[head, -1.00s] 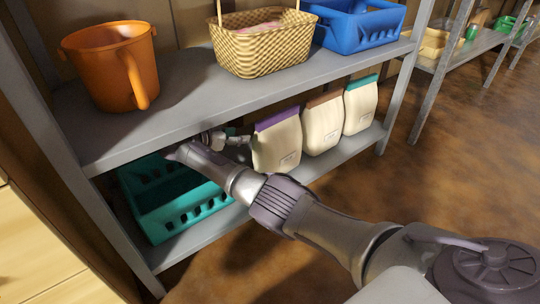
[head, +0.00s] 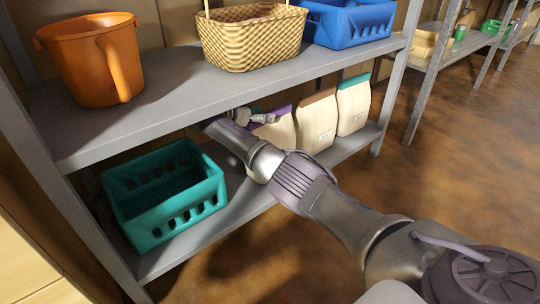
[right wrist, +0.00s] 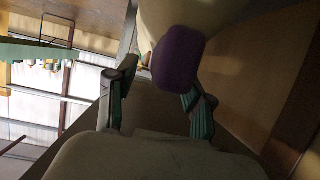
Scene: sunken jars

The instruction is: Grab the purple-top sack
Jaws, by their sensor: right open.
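The purple-top sack (head: 283,133) stands on the lower shelf, pale with a purple band along its top. My forearm hides its left part in the head view. My right gripper (head: 258,117) is open at the sack's upper left, just under the upper shelf. In the right wrist view, the purple top (right wrist: 178,60) lies between and just beyond the two spread fingers of the right gripper (right wrist: 160,88). I cannot tell whether a finger touches it. My left gripper is not in view.
A brown-top sack (head: 315,125) and a teal-top sack (head: 353,108) stand close on the right. A teal crate (head: 165,223) is at the left of the lower shelf. The upper shelf (head: 190,97) is close overhead, holding an orange bucket (head: 88,65), wicker basket (head: 250,40) and blue crate (head: 350,27).

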